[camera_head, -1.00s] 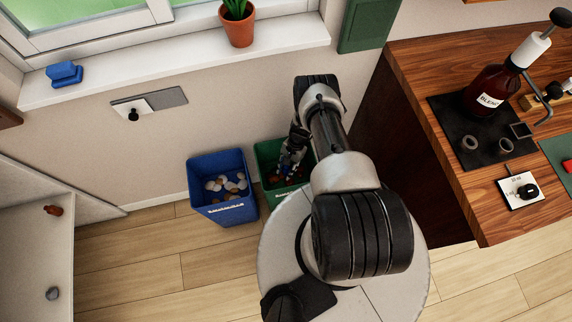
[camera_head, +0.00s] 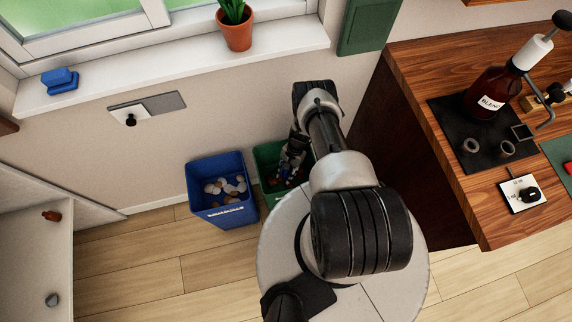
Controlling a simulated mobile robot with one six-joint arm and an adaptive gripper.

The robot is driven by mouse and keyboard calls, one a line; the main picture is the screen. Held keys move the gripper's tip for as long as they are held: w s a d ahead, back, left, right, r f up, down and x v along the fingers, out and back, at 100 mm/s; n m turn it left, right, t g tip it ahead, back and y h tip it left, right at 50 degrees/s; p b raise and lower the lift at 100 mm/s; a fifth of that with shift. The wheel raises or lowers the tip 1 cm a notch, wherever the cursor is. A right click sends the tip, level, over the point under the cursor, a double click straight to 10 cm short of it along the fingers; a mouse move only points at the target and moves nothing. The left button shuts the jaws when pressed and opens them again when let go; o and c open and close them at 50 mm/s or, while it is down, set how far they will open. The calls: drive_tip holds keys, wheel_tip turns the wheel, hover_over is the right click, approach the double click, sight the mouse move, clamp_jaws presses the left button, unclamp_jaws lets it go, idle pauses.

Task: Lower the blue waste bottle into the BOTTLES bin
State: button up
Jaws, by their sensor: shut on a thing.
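My gripper (camera_head: 289,164) is small and dark in the picture, at the mouth of the green bin (camera_head: 262,158), and points down into it. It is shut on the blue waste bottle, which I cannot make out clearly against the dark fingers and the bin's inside. Some brown things show low in the green bin. My arm covers the bin's right part, and I cannot read a label on it. The gripper's depth relative to the rim is hard to tell.
A blue bin (camera_head: 222,213) with several white and brown round pieces stands just left of the green bin. The wall with a window sill (camera_head: 180,68) is behind. A wooden counter (camera_head: 425,75) is on the right, a pale shelf (camera_head: 35,255) on the left.

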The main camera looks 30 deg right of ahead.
drive_tip(key=shift+f, duration=0.15)
drive_tip(key=o, duration=1.1)
drive_tip(key=shift+o, duration=0.2)
